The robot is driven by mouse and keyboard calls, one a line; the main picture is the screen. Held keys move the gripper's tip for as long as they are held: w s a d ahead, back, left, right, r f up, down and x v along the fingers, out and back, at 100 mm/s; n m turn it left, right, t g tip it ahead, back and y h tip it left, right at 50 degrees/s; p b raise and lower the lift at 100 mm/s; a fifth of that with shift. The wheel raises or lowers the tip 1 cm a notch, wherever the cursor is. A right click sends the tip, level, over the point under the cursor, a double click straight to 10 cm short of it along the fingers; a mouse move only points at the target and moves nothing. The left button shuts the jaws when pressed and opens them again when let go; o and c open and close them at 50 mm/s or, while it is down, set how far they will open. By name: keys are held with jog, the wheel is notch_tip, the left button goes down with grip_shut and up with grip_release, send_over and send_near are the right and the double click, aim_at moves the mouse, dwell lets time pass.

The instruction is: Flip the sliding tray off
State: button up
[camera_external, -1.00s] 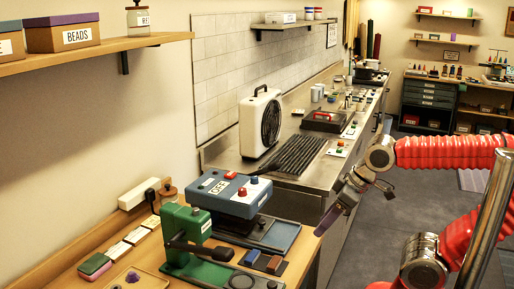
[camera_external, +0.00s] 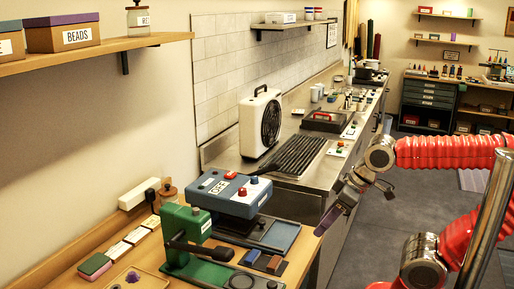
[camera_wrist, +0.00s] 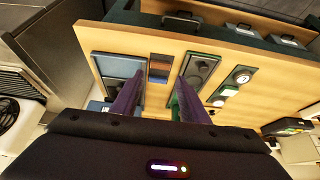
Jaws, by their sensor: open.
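The blue press (camera_external: 227,192) with red knobs stands on the wooden table. A flat blue-grey tray (camera_external: 284,236) extends from under it toward the table's front; it also shows at the left in the wrist view (camera_wrist: 115,66). Beside the tray is a dark plate with a blue block (camera_external: 250,257) and an orange-brown block (camera_external: 274,264); these show between my fingers in the wrist view (camera_wrist: 160,68). My gripper (camera_external: 328,219) is open and empty, off the table's front edge, right of the tray and apart from it. In the wrist view my purple fingers (camera_wrist: 158,103) are spread.
Behind are a white fan (camera_external: 260,124) and a steel counter (camera_external: 312,176). A shelf (camera_external: 100,52) hangs at upper left. The floor (camera_external: 375,235) right of the table is clear.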

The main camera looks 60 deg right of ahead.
jog(key=shift+a, duration=0.1)
jog(key=shift+c, duration=1.4)
jog(key=shift+w+a+f+g, duration=0.15)
jog(key=shift+a+f+g, duration=0.05)
jog(key=shift+f, duration=0.25)
jog(key=shift+w+a+f+g, duration=0.15)
jog(key=shift+a+f+g, duration=0.05)
jog(key=shift+f, duration=0.2)
jog(key=c, duration=0.5)
jog(key=shift+n+g+y, duration=0.3)
jog(key=shift+n+g, duration=0.5)
jog(key=shift+n, duration=0.1)
jog(key=w+a, duration=0.1)
jog(key=w+a+f, duration=0.1)
jog(key=w, duration=0.1)
jog(key=shift+a+f, duration=0.25)
jog(key=shift+a, duration=0.15)
grip_shut()
jog(key=w+a+n+g, duration=0.2)
jog(key=a+n, duration=0.3)
jog(key=n, duration=0.9)
jog(key=w+a+n+g+y, duration=0.1)
jog(key=a+n+g, duration=0.3)
jog(key=n, duration=1)
jog(key=shift+w+a+r+n+g, duration=0.35)
jog(key=shift+w+a+n+g, duration=0.05)
jog(key=shift+w+a, duration=0.25)
